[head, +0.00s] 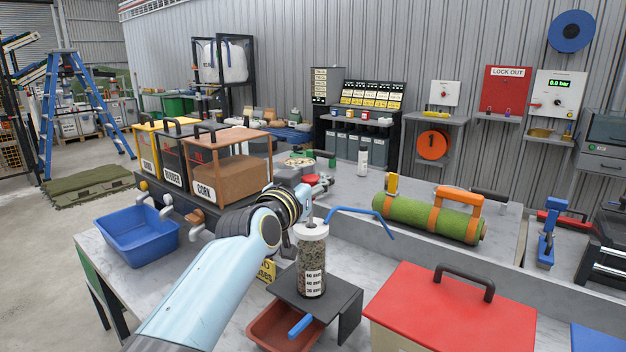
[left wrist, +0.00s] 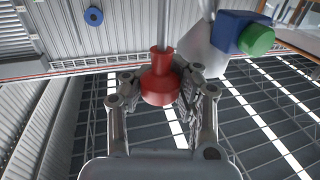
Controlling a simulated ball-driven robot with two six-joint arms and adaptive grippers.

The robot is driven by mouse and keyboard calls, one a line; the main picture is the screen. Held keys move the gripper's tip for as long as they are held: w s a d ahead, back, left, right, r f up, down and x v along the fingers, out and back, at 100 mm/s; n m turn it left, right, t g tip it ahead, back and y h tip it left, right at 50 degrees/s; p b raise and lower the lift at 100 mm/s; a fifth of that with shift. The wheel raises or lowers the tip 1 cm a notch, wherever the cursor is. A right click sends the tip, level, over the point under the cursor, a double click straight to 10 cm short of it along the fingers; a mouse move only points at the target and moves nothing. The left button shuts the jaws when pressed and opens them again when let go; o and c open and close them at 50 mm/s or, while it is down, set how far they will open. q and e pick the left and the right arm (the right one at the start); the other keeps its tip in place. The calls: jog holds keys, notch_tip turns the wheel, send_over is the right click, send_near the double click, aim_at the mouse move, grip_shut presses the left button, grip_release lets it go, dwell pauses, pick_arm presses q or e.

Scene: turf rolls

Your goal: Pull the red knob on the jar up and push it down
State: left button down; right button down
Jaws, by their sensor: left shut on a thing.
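The jar (head: 312,262) is a clear cylinder of dark granules with a white label and a white lid (head: 311,231). It stands upright on a dark stand (head: 345,297). A thin grey rod rises from the lid to the red knob (head: 310,178), which is well above the lid. My left gripper (head: 308,181) is shut on the red knob. In the left wrist view the red knob (left wrist: 158,84) sits between the two fingers (left wrist: 160,92), with the pale rod running from it. The fingers hide part of the knob in the head view. My right gripper is not in view.
A bent blue lever (head: 365,212) reaches right near the jar top. A red tray (head: 270,328) lies under the stand. A red-lidded box (head: 450,310) is at right, labelled bins (head: 203,178) and a blue tub (head: 137,237) at left. A green turf roll (head: 425,215) lies behind.

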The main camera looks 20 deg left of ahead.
pick_arm(q)
notch_tip(320, 180, down, 6)
jog(key=b, duration=0.4)
jog(key=shift+s+r, duration=0.15)
jog(key=c, duration=1.7)
grip_release()
jog(key=o, duration=0.7)
jog(key=shift+s+a+r, duration=0.1)
jog(key=shift+s+r, duration=0.25)
jog(key=shift+o, duration=0.3)
jog(key=shift+w, duration=0.2)
jog(key=s, duration=1.2)
jog(key=shift+a, duration=0.45)
